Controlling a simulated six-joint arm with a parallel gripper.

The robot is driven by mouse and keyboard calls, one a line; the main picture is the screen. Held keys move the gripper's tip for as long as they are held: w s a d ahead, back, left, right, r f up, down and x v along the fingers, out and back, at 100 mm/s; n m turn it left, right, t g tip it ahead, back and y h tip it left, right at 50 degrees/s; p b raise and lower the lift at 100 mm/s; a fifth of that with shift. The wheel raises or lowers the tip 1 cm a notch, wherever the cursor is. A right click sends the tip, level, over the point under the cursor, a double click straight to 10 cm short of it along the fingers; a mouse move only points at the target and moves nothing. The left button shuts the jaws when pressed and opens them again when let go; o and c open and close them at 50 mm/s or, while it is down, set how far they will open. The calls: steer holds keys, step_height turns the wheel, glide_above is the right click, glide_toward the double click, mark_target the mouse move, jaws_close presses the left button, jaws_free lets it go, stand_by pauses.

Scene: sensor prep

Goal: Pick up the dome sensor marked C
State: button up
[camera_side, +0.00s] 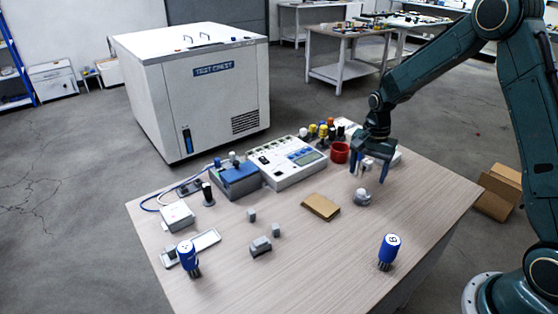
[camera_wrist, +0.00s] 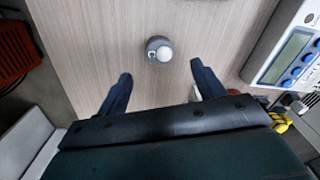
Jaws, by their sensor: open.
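A small grey sensor with a pale dome (camera_side: 362,197) stands on the table at the right; its marking is too small to read. It also shows in the wrist view (camera_wrist: 159,48), near top centre, with a pale label and a white dome. My gripper (camera_side: 371,174) is open and empty, above the sensor and apart from it. In the wrist view my gripper's fingers (camera_wrist: 161,71) point toward the sensor, which appears just beyond the gap between their tips.
A brown pad (camera_side: 321,207) lies left of the sensor. A red cup (camera_side: 340,152) and a white instrument (camera_side: 292,165) stand behind. Two blue cylinders, left (camera_side: 187,256) and right (camera_side: 389,250), stand near the front.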

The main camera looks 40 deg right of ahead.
mark_target(364, 191)
steer(key=shift+f, duration=1.35)
steer(key=shift+d+f, duration=0.15)
steer(key=shift+f, duration=2.45)
steer(key=shift+c, duration=0.5)
steer(key=c, duration=1)
